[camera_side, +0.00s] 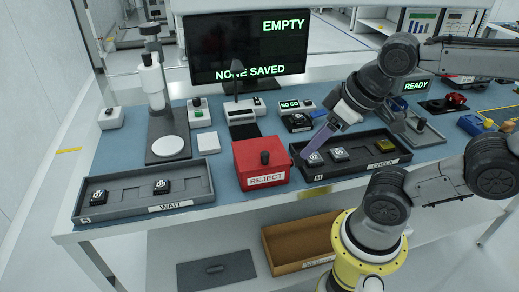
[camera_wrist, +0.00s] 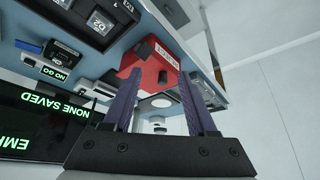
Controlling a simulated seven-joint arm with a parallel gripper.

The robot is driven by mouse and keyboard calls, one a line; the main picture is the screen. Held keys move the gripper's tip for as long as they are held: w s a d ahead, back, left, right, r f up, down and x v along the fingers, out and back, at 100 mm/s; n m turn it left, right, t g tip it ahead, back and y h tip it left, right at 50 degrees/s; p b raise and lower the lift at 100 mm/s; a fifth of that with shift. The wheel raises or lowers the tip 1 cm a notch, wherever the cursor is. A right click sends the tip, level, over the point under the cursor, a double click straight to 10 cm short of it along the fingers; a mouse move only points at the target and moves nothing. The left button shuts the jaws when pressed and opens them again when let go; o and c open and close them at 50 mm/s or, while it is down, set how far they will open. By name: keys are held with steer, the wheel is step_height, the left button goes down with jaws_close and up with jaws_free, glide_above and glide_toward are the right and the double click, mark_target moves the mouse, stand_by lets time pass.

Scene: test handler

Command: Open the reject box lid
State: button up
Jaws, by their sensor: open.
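The red reject box (camera_side: 262,166) stands near the front of the blue bench, between the two dark trays. In the wrist view the box (camera_wrist: 150,68) shows beyond and between the two purple fingers of my gripper (camera_wrist: 160,90). The fingers are wide apart with nothing between them.
The WAIT tray (camera_side: 124,208) lies left of the box with chips in it. The CHECK tray (camera_side: 350,166) lies right, with several chips. A gauge stand (camera_side: 165,130), a NO GO device (camera_side: 293,105) and a monitor (camera_side: 247,45) stand behind. An open brown bin (camera_side: 290,246) is below the bench.

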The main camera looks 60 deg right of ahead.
mark_target(265, 153)
steer(key=w+r+g, duration=0.1)
steer(key=w+r, duration=0.4)
steer(key=r, duration=0.2)
steer(key=x, duration=0.9)
steer(key=a+x, duration=0.1)
steer(key=x, duration=0.3)
steer(key=shift+w+f, duration=0.1)
steer(key=shift+f, duration=0.2)
jaws_close()
stand_by(0.7)
